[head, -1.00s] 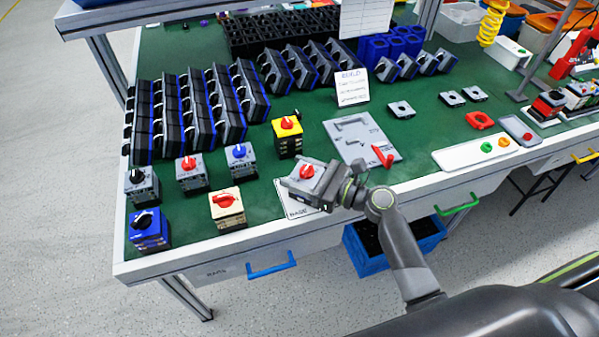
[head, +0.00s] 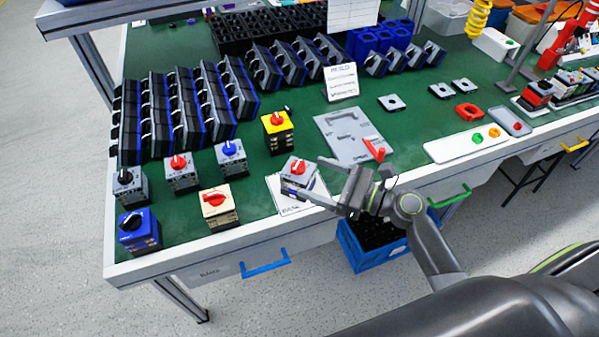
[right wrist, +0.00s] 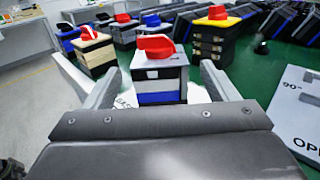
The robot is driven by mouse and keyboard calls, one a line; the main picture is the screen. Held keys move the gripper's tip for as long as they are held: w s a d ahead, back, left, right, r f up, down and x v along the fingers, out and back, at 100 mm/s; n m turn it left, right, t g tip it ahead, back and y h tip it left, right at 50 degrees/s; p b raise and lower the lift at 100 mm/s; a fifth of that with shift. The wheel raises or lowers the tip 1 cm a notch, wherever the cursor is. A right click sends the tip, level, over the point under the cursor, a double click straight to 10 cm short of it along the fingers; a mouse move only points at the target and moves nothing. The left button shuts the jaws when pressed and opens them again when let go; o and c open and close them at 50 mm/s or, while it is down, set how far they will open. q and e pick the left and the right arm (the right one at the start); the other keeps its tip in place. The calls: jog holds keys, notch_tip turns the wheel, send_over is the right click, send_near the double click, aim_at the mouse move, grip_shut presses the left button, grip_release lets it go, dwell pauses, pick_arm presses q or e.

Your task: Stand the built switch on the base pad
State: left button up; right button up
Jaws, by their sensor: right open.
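The built switch (head: 299,178), grey with a red knob and a blue band, stands upright on the white base pad (head: 274,188) near the bench's front edge. The pad is partly hidden by the switch and a finger. My left gripper is not in view.
Several other switches stand close by: a cream one (head: 217,208), a yellow one (head: 277,132) and a blue one (head: 139,231). A grey template board (head: 346,128) with a red piece lies to the right. A blue crate (head: 370,250) is below the bench edge.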

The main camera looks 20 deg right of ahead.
jog(key=v, duration=0.4)
jog(key=shift+s+d+b, duration=0.3)
jog(key=shift+b, duration=0.05)
